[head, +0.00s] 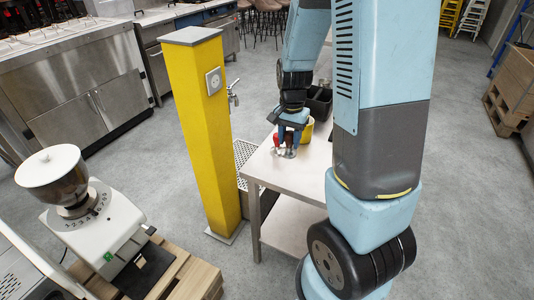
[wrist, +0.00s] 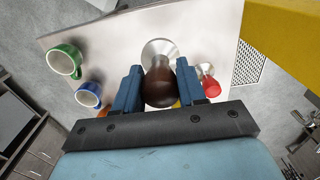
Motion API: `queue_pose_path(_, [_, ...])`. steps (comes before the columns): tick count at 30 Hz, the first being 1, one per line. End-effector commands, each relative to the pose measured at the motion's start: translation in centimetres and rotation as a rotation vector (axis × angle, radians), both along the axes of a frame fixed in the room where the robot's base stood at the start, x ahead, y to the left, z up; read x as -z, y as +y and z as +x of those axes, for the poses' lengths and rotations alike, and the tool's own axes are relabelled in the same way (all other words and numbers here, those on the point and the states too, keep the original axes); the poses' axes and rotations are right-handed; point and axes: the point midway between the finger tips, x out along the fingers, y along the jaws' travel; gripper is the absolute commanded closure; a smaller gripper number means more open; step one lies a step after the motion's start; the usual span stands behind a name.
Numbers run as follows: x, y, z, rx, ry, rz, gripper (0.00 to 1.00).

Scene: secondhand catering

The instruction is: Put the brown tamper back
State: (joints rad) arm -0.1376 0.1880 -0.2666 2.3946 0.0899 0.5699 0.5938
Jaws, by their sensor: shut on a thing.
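The brown tamper (wrist: 160,86) is between the two blue fingers of my gripper (wrist: 158,88) in the wrist view. Its round dark handle is gripped, and its shiny metal base (wrist: 157,47) shows beyond it over the table. In the head view my gripper (head: 290,134) is low over the pale table (head: 312,166), with its fingers pointing down. I cannot tell whether the tamper's base touches the table. A red-handled tamper (wrist: 210,86) is close beside the right finger; its red handle also shows in the head view (head: 277,141).
A green cup (wrist: 65,60) and a blue cup (wrist: 88,95) are on the left in the wrist view. A yellow container (head: 308,129) and a black bin (head: 319,104) stand behind my gripper. A yellow post (head: 202,130) with a tap rises left of the table.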

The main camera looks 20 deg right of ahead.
Motion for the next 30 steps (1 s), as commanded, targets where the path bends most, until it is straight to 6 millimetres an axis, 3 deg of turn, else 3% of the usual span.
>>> queue_pose_path(6, [1.9, 2.6, 3.6, -0.012, 0.001, -0.001, 1.0])
queue_pose_path(15, [5.7, 4.2, 6.2, -0.011, 0.001, 0.0, 1.0])
queue_pose_path(26, [7.4, 5.0, 7.5, -0.011, -0.001, 0.0, 1.0])
queue_pose_path(30, [8.9, 5.0, 7.7, -0.01, 0.002, -0.001, 1.0])
